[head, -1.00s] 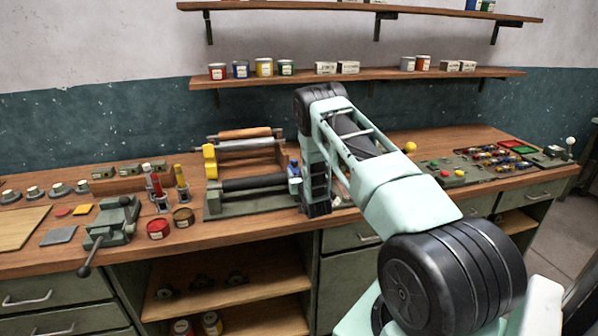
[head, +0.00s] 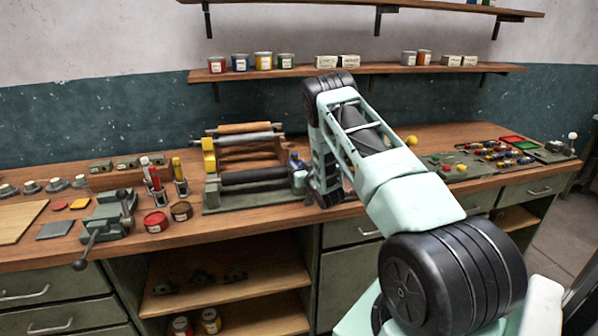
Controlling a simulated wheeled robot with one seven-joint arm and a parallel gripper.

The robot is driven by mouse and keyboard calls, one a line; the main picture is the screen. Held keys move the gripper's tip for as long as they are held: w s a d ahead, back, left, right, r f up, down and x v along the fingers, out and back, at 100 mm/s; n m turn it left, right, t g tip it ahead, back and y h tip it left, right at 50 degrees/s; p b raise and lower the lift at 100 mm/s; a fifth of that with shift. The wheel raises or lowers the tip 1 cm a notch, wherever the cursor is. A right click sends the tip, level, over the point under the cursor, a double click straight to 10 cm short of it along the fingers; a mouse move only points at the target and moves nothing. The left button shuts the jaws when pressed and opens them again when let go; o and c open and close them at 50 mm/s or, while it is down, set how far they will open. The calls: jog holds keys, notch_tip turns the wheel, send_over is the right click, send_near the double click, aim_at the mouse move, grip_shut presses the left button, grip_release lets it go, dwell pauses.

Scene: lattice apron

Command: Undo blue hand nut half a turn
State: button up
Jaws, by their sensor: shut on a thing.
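The blue hand nut (head: 295,161) shows as a small blue patch at the right end of a roller press (head: 225,207) on the bench. The press has a black roller (head: 250,176), wooden and grey rollers above it, and a yellow part on its left end. My gripper (head: 299,176) is at the press's right end, at the nut, and is shut on it. My wrist hides much of the nut and the press's right end, and the fingertips are too small to make out clearly. The nut's turn angle cannot be read.
A vise (head: 108,216) with a long handle stands at left, near red and dark tins (head: 156,222) and upright tools. A panel of coloured knobs (head: 470,163) and a yellow ball (head: 411,140) are at right. Shelves with cans (head: 263,61) hang above.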

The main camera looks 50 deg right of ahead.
jog(key=n+y+b, duration=0.2)
jog(key=y, duration=0.1)
jog(key=n+t+y+b, duration=0.1)
jog(key=y+b, duration=0.1)
jog(key=shift+f+n+y, duration=0.2)
jog(key=shift+n+y, duration=0.2)
jog(key=shift+r+n+y+b, duration=0.15)
jog(key=shift+n+y+b, duration=0.65)
jog(key=shift+y+b, duration=0.3)
jog(key=shift+r+y, duration=0.1)
jog(key=shift+y, duration=0.4)
jog(key=o, duration=1)
jog(key=shift+c, duration=0.2)
jog(key=shift+s+d, duration=0.1)
jog(key=shift+s, duration=0.5)
jog(key=s+d+b, duration=0.2)
jog(key=s+b, duration=0.2)
jog(key=s, duration=1.2)
jog(key=shift+b, duration=0.3)
jog(key=shift+d, duration=0.1)
